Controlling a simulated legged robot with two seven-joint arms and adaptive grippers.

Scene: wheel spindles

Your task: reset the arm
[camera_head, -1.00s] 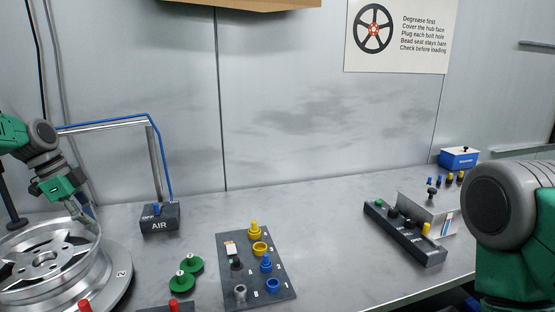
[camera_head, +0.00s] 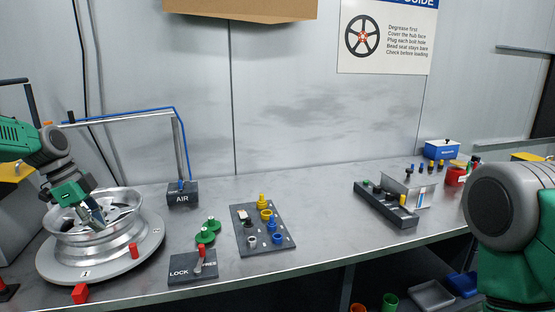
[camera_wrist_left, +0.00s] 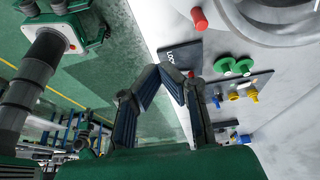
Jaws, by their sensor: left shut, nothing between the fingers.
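My left arm comes in from the left in the head view. Its gripper (camera_head: 97,218) is shut and empty, in front of the silver wheel (camera_head: 125,233); I cannot tell whether it touches the rim. In the left wrist view the two fingers (camera_wrist_left: 162,74) lean together at their tips with nothing between them. The wheel lies on a round grey turntable (camera_head: 140,262), and its edge also shows at the top right of the wrist view. A link of my right arm fills the right side of the head view; its gripper is out of frame.
A LOCK/PRESS box (camera_head: 192,272) with a red-tipped lever stands right of the turntable. Behind are green knobbed discs (camera_head: 206,236), a dark plug board (camera_head: 246,224) and the AIR box (camera_head: 182,199). A dark rack (camera_head: 385,211) stands farther right. The bench centre is clear.

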